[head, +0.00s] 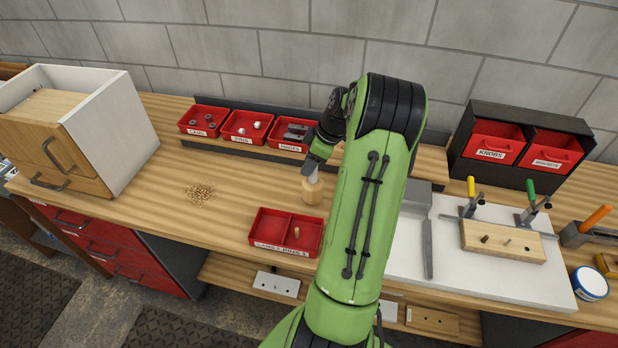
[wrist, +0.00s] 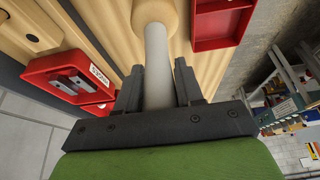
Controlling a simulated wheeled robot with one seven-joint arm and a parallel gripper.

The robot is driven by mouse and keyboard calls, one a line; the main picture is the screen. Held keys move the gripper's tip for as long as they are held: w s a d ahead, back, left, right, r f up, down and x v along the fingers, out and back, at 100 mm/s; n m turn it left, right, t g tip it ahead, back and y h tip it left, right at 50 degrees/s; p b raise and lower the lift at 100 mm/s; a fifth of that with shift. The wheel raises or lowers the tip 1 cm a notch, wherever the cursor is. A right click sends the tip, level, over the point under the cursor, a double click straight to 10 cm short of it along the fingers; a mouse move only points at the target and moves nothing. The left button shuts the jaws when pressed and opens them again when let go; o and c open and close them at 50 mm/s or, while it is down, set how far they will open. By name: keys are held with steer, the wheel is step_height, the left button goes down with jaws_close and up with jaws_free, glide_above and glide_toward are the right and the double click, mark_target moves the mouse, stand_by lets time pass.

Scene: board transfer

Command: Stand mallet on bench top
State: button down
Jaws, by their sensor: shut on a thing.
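The mallet has a pale wooden head (head: 313,190) and a whitish handle (wrist: 158,60). My gripper (head: 313,172) is shut on the handle, with one dark finger on each side of it in the wrist view (wrist: 160,90). The mallet is about upright, head down and handle up, over the bench top (head: 235,175). Its head is at or just above the wood; I cannot tell whether it touches. The upper handle is hidden by my gripper.
A red two-part tray (head: 262,246) lies in front of the mallet, left of my arm. Red bins (head: 246,126) stand behind on a shelf. A pile of small bits (head: 200,192) lies left. A white board with clamps (head: 455,277) is at right. Bare bench surrounds the mallet's left.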

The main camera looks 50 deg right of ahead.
mark_target(313, 176)
steer(key=shift+f, duration=1.95)
steer(key=shift+a+f, duration=0.1)
steer(key=shift+f, duration=0.05)
steer(key=c, duration=0.7)
jaws_free()
